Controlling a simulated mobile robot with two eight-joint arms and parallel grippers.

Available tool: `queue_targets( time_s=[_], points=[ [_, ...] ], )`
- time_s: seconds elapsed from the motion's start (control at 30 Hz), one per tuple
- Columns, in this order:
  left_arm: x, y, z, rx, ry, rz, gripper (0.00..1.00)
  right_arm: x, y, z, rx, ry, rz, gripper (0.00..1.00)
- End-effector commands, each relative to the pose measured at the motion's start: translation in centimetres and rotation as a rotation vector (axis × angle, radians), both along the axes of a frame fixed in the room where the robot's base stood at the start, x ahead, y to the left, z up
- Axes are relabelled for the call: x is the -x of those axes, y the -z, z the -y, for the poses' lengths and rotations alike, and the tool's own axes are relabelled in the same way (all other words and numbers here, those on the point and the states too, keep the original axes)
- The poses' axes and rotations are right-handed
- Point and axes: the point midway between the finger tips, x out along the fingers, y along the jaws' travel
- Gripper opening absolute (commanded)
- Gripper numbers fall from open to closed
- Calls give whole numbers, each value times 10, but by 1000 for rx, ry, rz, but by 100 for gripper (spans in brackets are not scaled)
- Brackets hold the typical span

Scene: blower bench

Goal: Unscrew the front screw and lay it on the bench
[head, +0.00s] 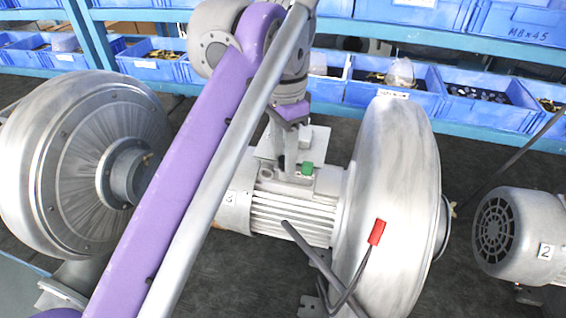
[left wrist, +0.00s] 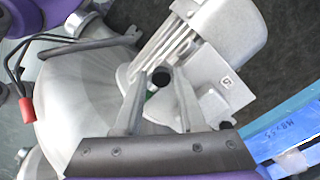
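The silver blower motor (head: 293,215) lies across the bench in the head view, with a grey terminal box (head: 308,137) on top. My left gripper (head: 291,168) reaches down over this box, beside a small green part (head: 307,168). In the left wrist view, the fingers of my left gripper (left wrist: 160,75) stand apart. A black round head (left wrist: 161,77), apparently a screw, shows between them with some green below it. Gaps show at its sides, and I cannot tell its depth between the fingers. A second dark knob (left wrist: 227,125) sits at the box's edge. My right gripper is out of view.
The large round blower housing (head: 385,200) stands right of the motor. A red-ended lead (head: 376,232) and a dark bar (head: 305,245) are in front of it. Other blowers stand left (head: 85,165) and right (head: 520,235). Blue bins (head: 480,115) line the back. Dark bench shows between.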

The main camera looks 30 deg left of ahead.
Motion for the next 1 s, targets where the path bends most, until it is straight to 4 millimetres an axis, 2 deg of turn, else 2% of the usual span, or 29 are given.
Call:
queue_targets(
  time_s=[0.7,0.83,1.0],
  points=[
    [-4,0,0,-5,1154,2,40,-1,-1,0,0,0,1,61],
    [-4,0,0,-6,1296,2,40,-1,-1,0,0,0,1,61],
    [-4,0,0,-6,1341,2,40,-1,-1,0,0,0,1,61]
  ],
)
